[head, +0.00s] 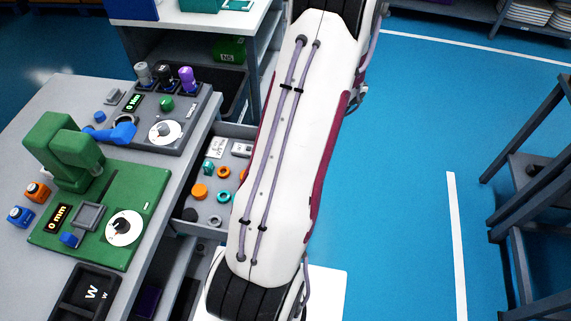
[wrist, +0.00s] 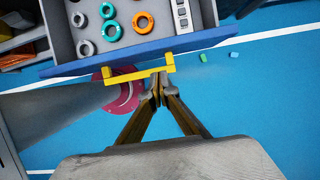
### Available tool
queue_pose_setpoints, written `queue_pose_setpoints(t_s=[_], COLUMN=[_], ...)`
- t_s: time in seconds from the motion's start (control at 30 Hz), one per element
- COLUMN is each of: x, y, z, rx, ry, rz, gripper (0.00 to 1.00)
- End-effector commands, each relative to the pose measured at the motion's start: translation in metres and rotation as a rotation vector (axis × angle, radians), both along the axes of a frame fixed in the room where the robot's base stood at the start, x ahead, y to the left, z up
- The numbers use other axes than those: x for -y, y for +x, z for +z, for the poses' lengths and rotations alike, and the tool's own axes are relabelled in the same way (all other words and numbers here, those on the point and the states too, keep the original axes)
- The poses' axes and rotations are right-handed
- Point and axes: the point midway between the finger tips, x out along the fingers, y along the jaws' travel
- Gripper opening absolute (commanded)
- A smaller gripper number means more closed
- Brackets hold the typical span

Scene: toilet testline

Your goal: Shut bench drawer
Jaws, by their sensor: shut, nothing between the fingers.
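The bench drawer (head: 187,216) stands pulled out from the bench, with rings and small parts inside. In the wrist view its blue front (wrist: 200,41) runs across the upper part, with a yellow handle (wrist: 124,78) on it. My gripper (wrist: 158,77) is shut and empty, its fingertips at the right part of the handle. I cannot tell whether they touch it. In the head view my arm covers the right part of the drawer and its front, and my gripper is hidden.
The bench top (head: 60,97) carries a green device (head: 85,215) and a grey device (head: 160,130) with knobs. A white-topped table (head: 200,20) stands behind. Blue floor (head: 420,150) is open to the right, with a dark rack (head: 540,180) at the right edge.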

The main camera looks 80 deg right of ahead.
Motion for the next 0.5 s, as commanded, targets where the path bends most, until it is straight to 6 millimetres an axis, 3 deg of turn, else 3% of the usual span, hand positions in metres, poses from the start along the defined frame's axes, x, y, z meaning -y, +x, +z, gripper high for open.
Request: queue_pose_setpoints(t_s=[0.5], x=[-0.001], y=[0.005], z=[-0.01], rx=[0.001], ry=[0.003], rz=[0.003], gripper=[0.0])
